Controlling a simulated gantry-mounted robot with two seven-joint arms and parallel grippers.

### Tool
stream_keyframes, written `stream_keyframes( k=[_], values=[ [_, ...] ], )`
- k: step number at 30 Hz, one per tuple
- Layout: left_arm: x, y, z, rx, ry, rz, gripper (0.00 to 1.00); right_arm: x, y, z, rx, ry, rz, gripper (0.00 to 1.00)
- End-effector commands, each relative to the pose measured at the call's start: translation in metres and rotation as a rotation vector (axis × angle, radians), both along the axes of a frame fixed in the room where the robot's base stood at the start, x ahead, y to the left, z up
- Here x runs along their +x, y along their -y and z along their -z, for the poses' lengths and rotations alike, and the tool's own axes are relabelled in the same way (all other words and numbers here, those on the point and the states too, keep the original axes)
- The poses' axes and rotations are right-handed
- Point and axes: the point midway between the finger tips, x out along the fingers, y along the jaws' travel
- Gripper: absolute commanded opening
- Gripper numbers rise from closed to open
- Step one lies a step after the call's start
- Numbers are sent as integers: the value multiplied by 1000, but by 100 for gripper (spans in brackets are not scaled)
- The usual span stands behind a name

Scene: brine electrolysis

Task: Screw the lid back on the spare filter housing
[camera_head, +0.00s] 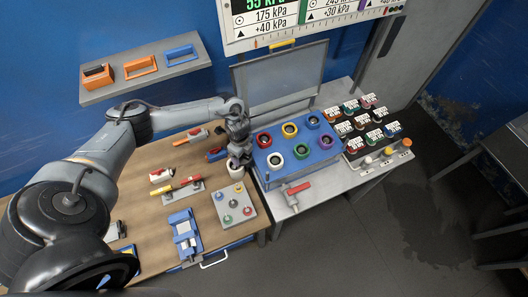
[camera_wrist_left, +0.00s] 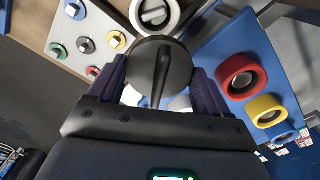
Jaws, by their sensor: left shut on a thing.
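My left gripper (camera_head: 237,157) reaches down over the right end of the wooden bench. In the left wrist view its fingers (camera_wrist_left: 160,85) are shut on a black round lid (camera_wrist_left: 160,62) with a raised bar across its top. In the head view, a small white housing (camera_head: 235,172) stands on the bench just below the gripper, close beneath the lid. White parts show below the lid between the fingers; I cannot tell whether lid and housing touch or whether any thread is engaged. My right gripper is not in view.
Right of the gripper, close by, is a blue box (camera_head: 267,178) with several coloured ring ports. A grey plate (camera_head: 222,211) with coloured knobs lies in front. A red-yellow tool (camera_head: 176,188) and blue fixture (camera_head: 183,222) lie left. A wall shelf (camera_head: 140,78) is behind.

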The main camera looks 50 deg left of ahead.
Motion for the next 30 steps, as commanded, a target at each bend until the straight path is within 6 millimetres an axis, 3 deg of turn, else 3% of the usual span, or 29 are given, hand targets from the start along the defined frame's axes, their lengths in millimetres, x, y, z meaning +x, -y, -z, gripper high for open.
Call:
stream_keyframes(
  k=[3,9,26,30],
  values=[
    [-15,-20,9,0,-2,11,42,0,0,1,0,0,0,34],
    [-24,-34,14,-2,0,24,42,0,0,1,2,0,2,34],
    [-25,-37,13,0,0,26,42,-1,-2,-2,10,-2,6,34],
    [-25,-37,21,0,0,26,42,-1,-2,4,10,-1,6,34]
  ],
)
